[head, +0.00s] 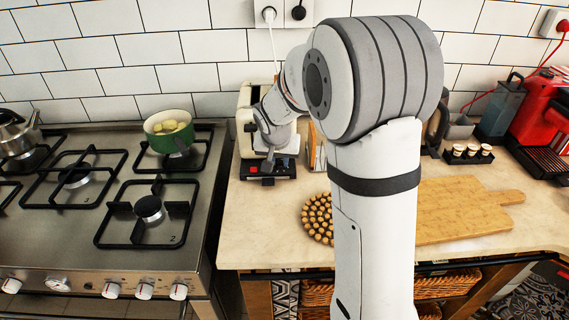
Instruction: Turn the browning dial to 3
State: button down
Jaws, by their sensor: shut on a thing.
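The cream toaster (246,122) stands on the counter against the tiled wall, partly hidden by my arm. My gripper (267,169) is at the toaster's front, low on the side facing me. It is shut on the browning dial. The dial itself and its number marks are hidden behind the gripper, so its setting cannot be read.
A stove with a green pot (168,131) is at the left. A round wooden trivet (318,218) and a cutting board (462,210) lie on the counter. A small cup tray (468,155) and red coffee machine (540,115) are at the right. The counter's front left is clear.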

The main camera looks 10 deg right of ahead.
dwell(0.3)
jog(key=c, duration=1.5)
grip_release()
jog(key=shift+r, duration=0.1)
jog(key=v, duration=0.7)
jog(key=shift+s+r, duration=0.15)
jog(key=shift+r, duration=0.1)
